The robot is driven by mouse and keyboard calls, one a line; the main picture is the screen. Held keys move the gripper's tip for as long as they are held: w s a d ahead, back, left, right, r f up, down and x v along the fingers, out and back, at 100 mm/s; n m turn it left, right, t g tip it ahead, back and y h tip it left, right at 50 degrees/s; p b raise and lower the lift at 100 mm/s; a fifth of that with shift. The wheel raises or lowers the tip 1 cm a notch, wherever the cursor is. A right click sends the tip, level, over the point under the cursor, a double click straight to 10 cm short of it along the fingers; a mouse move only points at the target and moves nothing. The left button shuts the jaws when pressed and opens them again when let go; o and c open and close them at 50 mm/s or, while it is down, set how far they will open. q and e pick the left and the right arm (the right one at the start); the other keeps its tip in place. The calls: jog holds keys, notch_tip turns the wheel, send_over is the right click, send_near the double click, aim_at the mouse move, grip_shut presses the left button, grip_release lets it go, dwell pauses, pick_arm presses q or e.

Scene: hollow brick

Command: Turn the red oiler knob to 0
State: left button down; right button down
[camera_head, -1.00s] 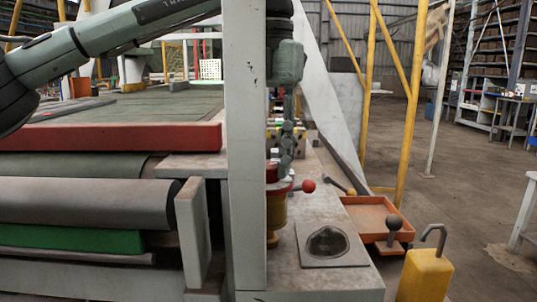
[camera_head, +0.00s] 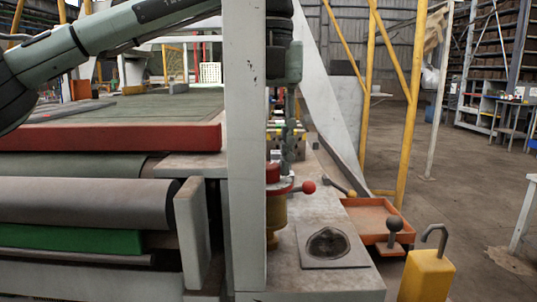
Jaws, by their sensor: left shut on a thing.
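The red oiler knob (camera_head: 272,173) is the upright red cap on top of the oiler, partly behind the grey post. Below it are a red disc and a brass-coloured body (camera_head: 276,212). A lever with a red ball (camera_head: 308,187) sticks out to the right of the disc. My left arm passes behind the post, and its gripper (camera_head: 285,168) points down at the red knob. It is shut on the knob, though the post hides part of the contact. No scale mark or 0 is readable. My right gripper is not in view.
The tall grey post (camera_head: 246,150) stands in front of the oiler. A bench top with a dark round fitting on a plate (camera_head: 327,246) lies to the right. An orange tray (camera_head: 370,215), a dark ball lever (camera_head: 394,226) and a yellow block (camera_head: 427,276) stand further right.

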aim_at(268, 165)
pick_arm(q)
jog(key=c, duration=1.2)
grip_release()
notch_tip(268, 165, up, 12)
